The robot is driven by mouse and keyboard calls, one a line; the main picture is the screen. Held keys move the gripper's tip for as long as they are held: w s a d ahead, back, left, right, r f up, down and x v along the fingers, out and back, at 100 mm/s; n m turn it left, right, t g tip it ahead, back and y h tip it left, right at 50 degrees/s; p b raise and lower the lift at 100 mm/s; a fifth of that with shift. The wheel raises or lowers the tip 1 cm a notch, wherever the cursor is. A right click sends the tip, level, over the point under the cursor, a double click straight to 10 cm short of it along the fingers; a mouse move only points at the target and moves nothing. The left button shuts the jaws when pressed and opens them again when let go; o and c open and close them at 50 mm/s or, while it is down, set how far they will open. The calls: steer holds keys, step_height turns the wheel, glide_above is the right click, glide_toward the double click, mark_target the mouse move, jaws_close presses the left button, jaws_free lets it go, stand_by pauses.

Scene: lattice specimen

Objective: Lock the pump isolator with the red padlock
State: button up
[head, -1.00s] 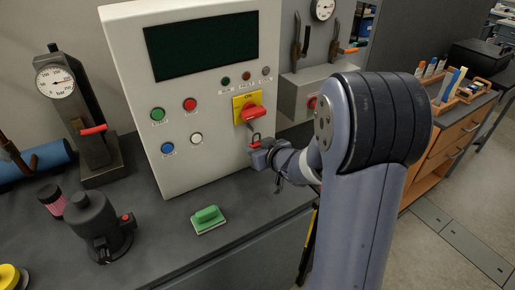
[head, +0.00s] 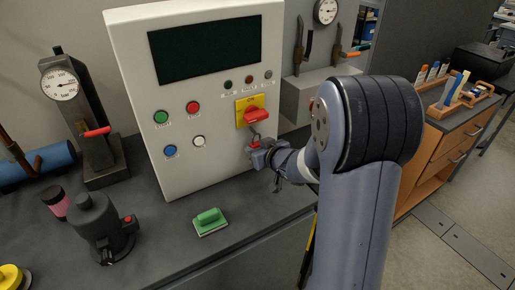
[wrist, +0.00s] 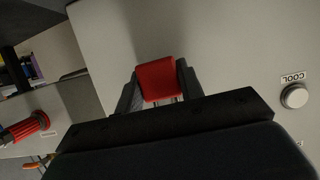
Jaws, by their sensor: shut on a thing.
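The pump isolator is a yellow plate (head: 242,104) with a red rotary handle (head: 255,115) on the front of the pale control cabinet. My gripper (head: 257,146) is just below the isolator, close to the cabinet front. In the wrist view, my gripper (wrist: 157,86) is shut on the red padlock (wrist: 156,78), with a dark finger on each side of its red body. In the head view, the thin shackle shows above the gripper, just under the handle. I cannot tell whether the shackle touches or passes through the isolator.
The cabinet (head: 185,186) has several buttons and a dark screen (head: 204,48). A grey box (head: 300,97) with two lever handles is to the right.

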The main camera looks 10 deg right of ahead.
steer(key=shift+r, duration=0.1)
steer(key=o, duration=1.5)
steer(key=shift+w, duration=0.1)
steer(key=shift+c, duration=0.2)
steer(key=p+v, duration=0.2)
steer(key=v, duration=0.3)
steer(key=p+v, duration=0.1)
steer(key=v, duration=0.9)
steer(key=shift+s, duration=0.4)
